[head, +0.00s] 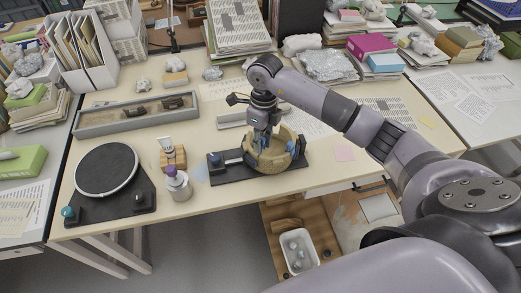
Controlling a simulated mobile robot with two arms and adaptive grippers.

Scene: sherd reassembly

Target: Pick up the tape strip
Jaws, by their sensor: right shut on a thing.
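A tan, round, open pot (288,158) sits in a black stand (230,168) near the middle of the table. My right gripper (264,143) points down at the pot's left rim. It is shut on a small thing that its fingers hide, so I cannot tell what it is. Blue patches (287,153) show at the pot; they may be tape. I cannot make out a separate tape strip clearly. A small wooden block (173,158) with a white piece on top (165,142) stands left of the pot. My left gripper is not in view.
A white bottle with a purple cap (178,186) stands in front of the block. A black turntable (106,171) is at the left, a long grey tray (135,114) behind it. A white bin (299,251) is below the table's front edge. Books and papers crowd the back.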

